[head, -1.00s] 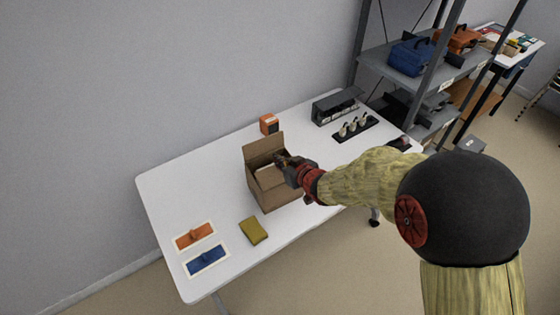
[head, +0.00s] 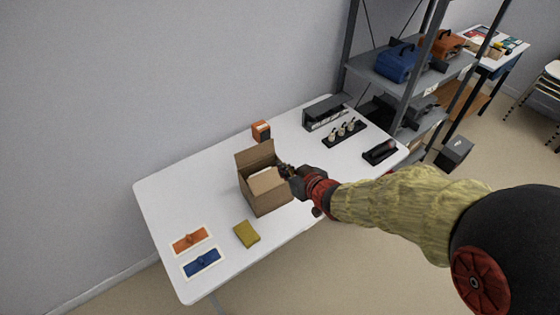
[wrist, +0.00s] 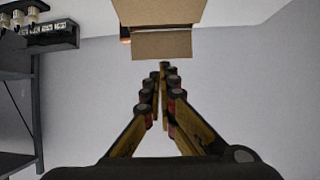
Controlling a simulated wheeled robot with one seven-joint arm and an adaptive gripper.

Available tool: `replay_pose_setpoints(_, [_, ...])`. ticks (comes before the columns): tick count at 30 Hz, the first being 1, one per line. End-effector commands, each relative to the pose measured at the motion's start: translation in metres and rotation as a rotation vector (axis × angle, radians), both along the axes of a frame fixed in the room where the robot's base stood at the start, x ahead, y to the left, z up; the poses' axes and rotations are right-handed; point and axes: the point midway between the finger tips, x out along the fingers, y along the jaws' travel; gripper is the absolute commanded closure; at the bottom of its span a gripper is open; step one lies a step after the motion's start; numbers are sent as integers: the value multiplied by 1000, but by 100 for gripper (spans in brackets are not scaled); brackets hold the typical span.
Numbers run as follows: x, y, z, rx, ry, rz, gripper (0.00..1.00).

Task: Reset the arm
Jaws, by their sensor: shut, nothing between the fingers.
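My gripper (head: 286,169) is at the right rim of an open cardboard box (head: 268,198) on the white table (head: 180,188). In the wrist view my gripper (wrist: 164,68) has its fingers closed together, with nothing between them. The box also shows in the wrist view (wrist: 165,45), beyond the fingertips. A pale item (head: 266,180) lies inside the box. My arm reaches in from the right side of the head view. Whether the gripper touches the box cannot be told.
An orange box (head: 261,131), a dark rack (head: 325,112), a black holder with pale pieces (head: 344,133) and a black device (head: 380,151) stand behind. A yellow sponge-like block (head: 246,234), an orange tray (head: 190,241) and a blue tray (head: 202,262) lie in front. A shelf (head: 410,72) stands right.

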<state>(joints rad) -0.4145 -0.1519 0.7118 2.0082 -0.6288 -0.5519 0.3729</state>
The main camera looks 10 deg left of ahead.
Motion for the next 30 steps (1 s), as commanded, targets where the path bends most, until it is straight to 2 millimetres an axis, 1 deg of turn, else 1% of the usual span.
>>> replay_pose_setpoints(8, [-2, -3, 2, -2, -2, 2, 100])
replay_pose_setpoints(11, [-3, -10, -8, -52, 8, -3, 100])
replay_pose_setpoints(13, [-5, -25, -25, -119, 43, -28, 100])
replay_pose_setpoints(14, [-9, -34, -35, -156, 68, -43, 100])
replay_pose_setpoints(15, [-15, -49, -49, -211, 110, -68, 100])
replay_pose_setpoints(17, [-26, -74, -63, -295, 172, -111, 100])
replay_pose_setpoints(18, [-34, -90, -64, -344, 210, -141, 100])
replay_pose_setpoints(20, [-47, -118, -61, -409, 268, -192, 100])
replay_pose_setpoints(21, [-57, -137, -55, -444, 309, -228, 100])
replay_pose_setpoints(23, [-74, -165, -43, -486, 372, -283, 100])
replay_pose_setpoints(24, [-88, -183, -33, -506, 414, -320, 100])
replay_pose_setpoints(26, [-110, -208, -15, -521, 480, -375, 100])
replay_pose_setpoints(27, [-128, -224, -2, -525, 524, -409, 100])
replay_pose_setpoints(29, [-156, -245, 21, -514, 588, -460, 100])
replay_pose_setpoints(30, [-176, -256, 36, -497, 626, -493, 100])
